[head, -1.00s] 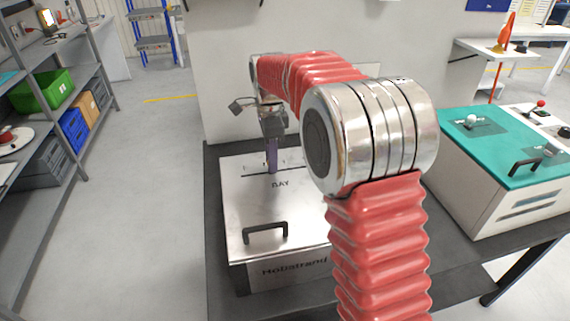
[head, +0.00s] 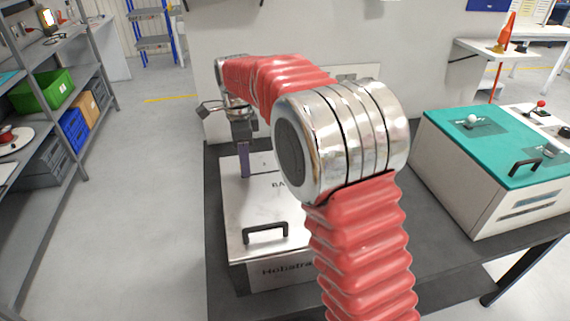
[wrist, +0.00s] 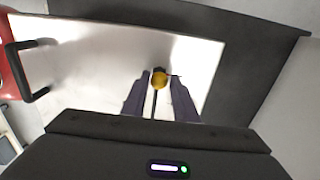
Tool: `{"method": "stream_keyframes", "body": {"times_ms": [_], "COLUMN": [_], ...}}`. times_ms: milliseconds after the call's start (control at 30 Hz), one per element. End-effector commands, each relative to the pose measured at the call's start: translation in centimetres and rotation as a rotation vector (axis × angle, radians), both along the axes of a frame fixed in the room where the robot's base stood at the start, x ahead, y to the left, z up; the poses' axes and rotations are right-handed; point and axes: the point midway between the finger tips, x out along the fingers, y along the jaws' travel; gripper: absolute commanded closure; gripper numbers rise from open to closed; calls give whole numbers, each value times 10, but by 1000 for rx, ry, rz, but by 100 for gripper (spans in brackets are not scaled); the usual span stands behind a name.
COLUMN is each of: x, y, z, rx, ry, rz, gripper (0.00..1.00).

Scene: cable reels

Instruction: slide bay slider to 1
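The bay slider's yellow knob (wrist: 159,78) is between my fingertips in the wrist view, at the far end of a dark slot in a metal panel. In the head view my gripper (head: 243,175) points down at the left part of the silver box (head: 235,215) marked BAY. The knob and most of the slot are hidden in the head view by my fingers and arm.
A dark handle (head: 265,233) stands at the front of the silver box. A teal-topped cabinet (head: 500,140) with knobs and a handle is at the right on the same dark table (head: 222,295). A grey shelf (head: 75,105) stands at the far left.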

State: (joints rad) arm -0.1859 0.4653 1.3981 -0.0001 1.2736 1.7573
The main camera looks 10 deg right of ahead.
Motion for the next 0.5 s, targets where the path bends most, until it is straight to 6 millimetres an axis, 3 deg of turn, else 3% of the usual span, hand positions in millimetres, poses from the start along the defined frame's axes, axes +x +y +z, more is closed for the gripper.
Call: {"method": "stream_keyframes", "body": {"times_ms": [167, 500], "x": [-1, 0], "y": [0, 0], "z": [-1, 7], "rx": [0, 0], "ry": [2, 1], "rz": [0, 0], "gripper": [62, 62]}}
